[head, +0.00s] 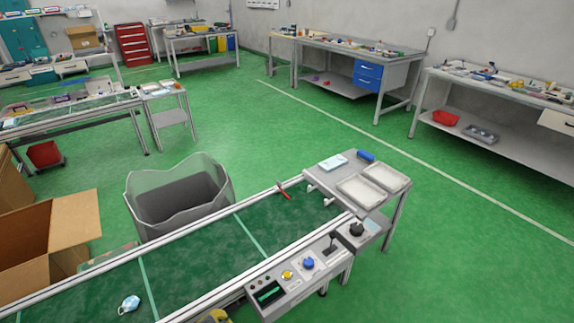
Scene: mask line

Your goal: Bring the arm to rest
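Neither of my grippers shows in the head view, and no arm is clearly in sight. A light blue face mask (129,304) lies on the green conveyor belt (195,263) near the bottom left. A control box (294,284) with knobs and a small display is fixed along the belt's near side.
A grey bin with a clear liner (180,192) stands behind the belt, with an open cardboard box (48,238) to its left. A side table (345,188) at the belt's right end holds two trays. A yellow and grey thing (217,316) is cut off at the bottom edge.

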